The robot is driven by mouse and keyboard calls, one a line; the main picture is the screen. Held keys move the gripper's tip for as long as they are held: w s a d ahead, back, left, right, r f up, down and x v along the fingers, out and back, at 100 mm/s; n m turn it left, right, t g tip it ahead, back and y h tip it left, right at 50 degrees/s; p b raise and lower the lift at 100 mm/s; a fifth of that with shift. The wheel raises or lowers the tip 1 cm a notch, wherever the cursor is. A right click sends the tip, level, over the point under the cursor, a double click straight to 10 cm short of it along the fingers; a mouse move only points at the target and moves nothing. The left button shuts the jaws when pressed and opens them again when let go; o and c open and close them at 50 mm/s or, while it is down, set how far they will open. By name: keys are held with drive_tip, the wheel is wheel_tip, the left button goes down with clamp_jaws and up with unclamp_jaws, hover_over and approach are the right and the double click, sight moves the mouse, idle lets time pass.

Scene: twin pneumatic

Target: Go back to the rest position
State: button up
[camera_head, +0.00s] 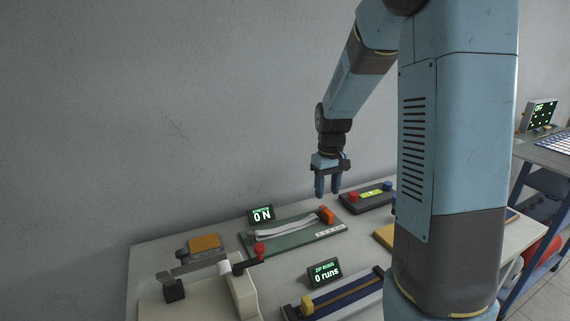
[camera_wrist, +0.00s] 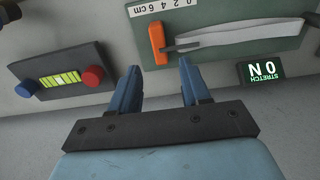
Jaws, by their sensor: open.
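My gripper (camera_head: 328,185) hangs above the back part of the workbench, fingers pointing down. It also shows in the wrist view (camera_wrist: 162,85), where its two blue fingers stand apart with nothing between them. In the head view it is above and between the green stretch board (camera_head: 290,241) and the dark box with red and blue knobs (camera_head: 367,198). It appears apart from both. My blue arm hides part of the bench's right side in the head view.
The stretch board carries a white band (camera_head: 285,229) and an orange clamp (camera_head: 326,215). A "0 N" display (camera_head: 261,214) stands behind it. A "0 runs" display (camera_head: 325,272) and a lever device (camera_head: 225,270) are nearer. A grey wall (camera_head: 180,120) rises behind the bench. Another table stands right.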

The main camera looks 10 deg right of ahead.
drive_tip(key=s+a+r+m+t, duration=0.1)
drive_tip(key=s+r+t, duration=0.1)
drive_tip(key=s+r, duration=0.6)
drive_tip(key=s+a+r+m+t, duration=0.1)
drive_tip(key=s+r, duration=0.7)
drive_tip(key=s, duration=0.8)
drive_tip(key=a+t, duration=0.1)
drive_tip(key=t, duration=0.1)
drive_tip(key=shift+s+a+r+m+t, duration=0.2)
drive_tip(key=shift+s+r+m+t, duration=0.1)
drive_tip(key=shift+s+r, duration=0.1)
